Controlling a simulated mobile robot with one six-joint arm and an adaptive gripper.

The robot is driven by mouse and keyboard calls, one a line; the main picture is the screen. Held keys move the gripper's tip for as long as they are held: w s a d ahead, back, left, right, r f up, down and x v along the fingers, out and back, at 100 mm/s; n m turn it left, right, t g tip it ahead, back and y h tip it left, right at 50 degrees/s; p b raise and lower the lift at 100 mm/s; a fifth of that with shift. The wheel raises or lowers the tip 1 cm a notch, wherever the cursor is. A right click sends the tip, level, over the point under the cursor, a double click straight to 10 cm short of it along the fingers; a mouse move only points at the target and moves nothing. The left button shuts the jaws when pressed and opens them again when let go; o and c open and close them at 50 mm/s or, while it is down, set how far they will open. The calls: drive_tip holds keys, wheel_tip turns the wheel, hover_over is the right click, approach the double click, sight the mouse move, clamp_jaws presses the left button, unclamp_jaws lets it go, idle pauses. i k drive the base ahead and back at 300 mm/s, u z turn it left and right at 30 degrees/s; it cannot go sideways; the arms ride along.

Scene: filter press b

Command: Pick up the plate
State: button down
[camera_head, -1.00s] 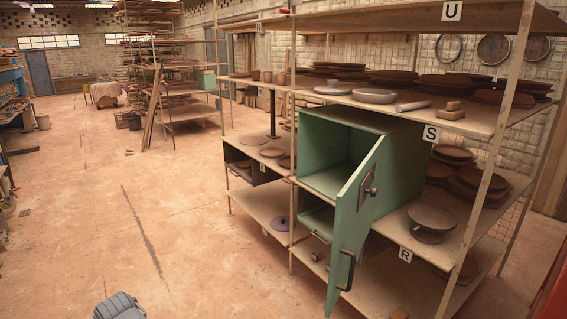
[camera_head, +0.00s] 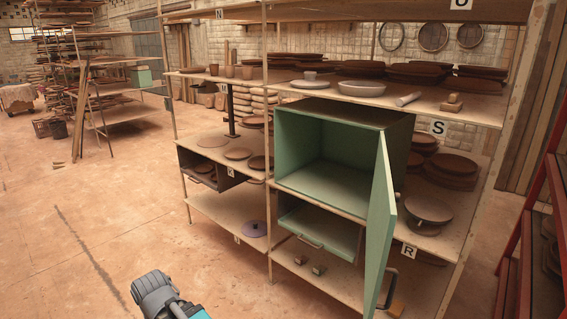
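Several round plates show, and I cannot tell which one the task means. On the upper shelf a pale plate with a knob or small cup on it (camera_head: 310,84) lies beside a pale shallow dish (camera_head: 361,89). Brown plates (camera_head: 238,153) lie on the left middle shelf. A stack of brown plates (camera_head: 450,172) stands right of the green cabinet, behind a dish on a low base (camera_head: 428,209). My gripper is not in view; only a grey and teal part of my arm shows at the bottom.
The green cabinet (camera_head: 340,116) stands open and looks empty; its door (camera_head: 381,225) sticks out toward me. Below it is a green drawer (camera_head: 318,230). A dark open drawer (camera_head: 213,177) juts out at left. A red rack (camera_head: 540,220) stands at right.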

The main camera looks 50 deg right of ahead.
sight(258, 163)
drive_tip(key=z, duration=0.3)
drive_tip(key=i, duration=0.55)
drive_tip(key=z, duration=0.7)
drive_tip(key=i, duration=0.5)
drive_tip(key=z, duration=0.3)
drive_tip(key=k, duration=0.55)
drive_tip(key=z, duration=0.15)
drive_tip(key=i, duration=0.6)
drive_tip(key=u, duration=0.05)
